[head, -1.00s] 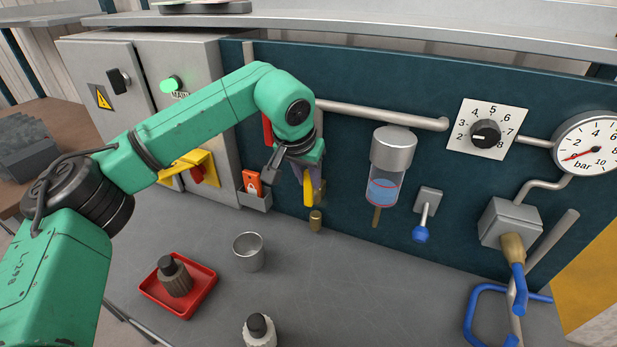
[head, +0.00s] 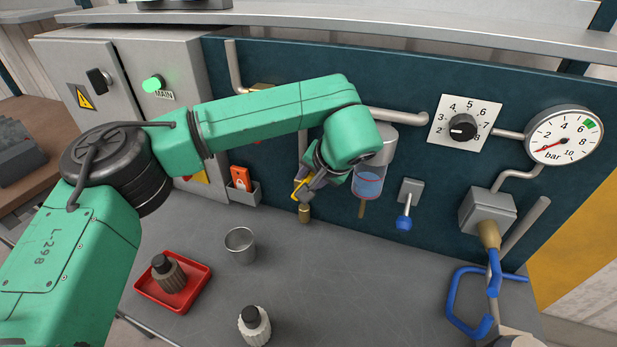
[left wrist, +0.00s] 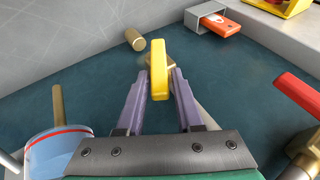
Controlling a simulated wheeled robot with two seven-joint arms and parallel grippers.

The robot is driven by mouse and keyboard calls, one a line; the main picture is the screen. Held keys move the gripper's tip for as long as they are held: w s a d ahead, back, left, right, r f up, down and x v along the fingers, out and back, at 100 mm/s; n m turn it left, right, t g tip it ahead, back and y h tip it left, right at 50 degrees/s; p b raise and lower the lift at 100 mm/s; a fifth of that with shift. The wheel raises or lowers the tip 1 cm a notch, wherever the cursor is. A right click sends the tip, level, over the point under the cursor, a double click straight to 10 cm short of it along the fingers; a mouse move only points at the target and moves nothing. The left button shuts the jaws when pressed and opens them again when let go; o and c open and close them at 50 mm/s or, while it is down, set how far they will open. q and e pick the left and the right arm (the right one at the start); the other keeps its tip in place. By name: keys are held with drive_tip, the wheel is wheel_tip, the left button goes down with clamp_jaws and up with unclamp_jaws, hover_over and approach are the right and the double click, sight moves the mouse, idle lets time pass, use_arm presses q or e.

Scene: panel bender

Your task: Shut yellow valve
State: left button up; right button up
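The yellow valve's handle (left wrist: 159,70) shows in the left wrist view, with its brass body (left wrist: 174,62) partly hidden behind it. My left gripper (left wrist: 161,74) is open, with one purple finger on each side of the handle; contact is not clear. In the head view my left gripper (head: 304,187) is at the yellow handle (head: 297,188), above the brass outlet (head: 304,213). My own arm hides much of the valve there. The handle lies at an angle to the pipe line in the wrist view. My right gripper is not in view.
A red valve handle (left wrist: 298,94) is beside the yellow one. The liquid bowl (head: 368,184) and a blue-tipped lever (head: 404,222) are to the right. An orange item (head: 239,177) sits in a holder at left. A metal cup (head: 240,244) stands on the bench.

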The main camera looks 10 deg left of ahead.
use_arm(q)
drive_tip(key=shift+o, duration=0.6)
